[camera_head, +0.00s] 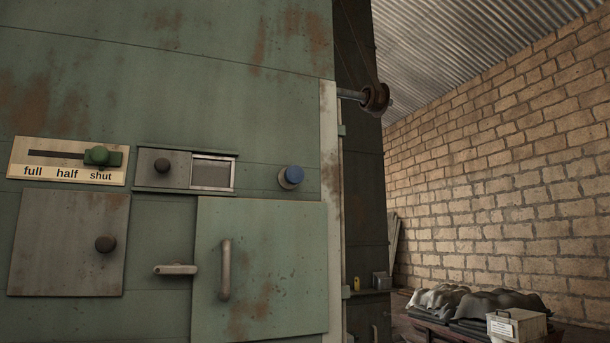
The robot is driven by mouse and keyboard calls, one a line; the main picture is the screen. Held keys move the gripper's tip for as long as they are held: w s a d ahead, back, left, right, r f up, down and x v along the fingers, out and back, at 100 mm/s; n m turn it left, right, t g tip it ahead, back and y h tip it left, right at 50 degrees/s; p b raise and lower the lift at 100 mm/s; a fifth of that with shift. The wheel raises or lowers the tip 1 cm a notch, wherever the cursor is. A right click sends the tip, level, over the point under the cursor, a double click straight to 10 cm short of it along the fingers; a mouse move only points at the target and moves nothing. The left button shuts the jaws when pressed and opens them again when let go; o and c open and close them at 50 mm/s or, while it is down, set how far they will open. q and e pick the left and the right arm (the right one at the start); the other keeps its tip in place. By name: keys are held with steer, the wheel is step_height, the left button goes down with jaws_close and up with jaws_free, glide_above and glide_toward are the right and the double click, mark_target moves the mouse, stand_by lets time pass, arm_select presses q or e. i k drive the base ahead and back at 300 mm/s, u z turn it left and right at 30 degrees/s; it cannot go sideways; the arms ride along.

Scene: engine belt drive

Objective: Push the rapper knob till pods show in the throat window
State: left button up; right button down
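A grey sliding plate with a dark knob (162,165) sits just left of the window.
A green slide handle (102,156) stands at "shut" on the full-half-shut scale. Below are a grey hatch (68,243), a lever (175,269) and a green door with an upright handle (226,270). A shaft pulley (376,99) juts out right. Sacks (480,302) lie lower right.

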mark_target(295, 174)
steer(key=z, duration=1.15)
steer(key=k, duration=0.9)
steer(key=u, duration=1.7)
steer(key=i, duration=0.5)
steer(key=z, duration=0.05)
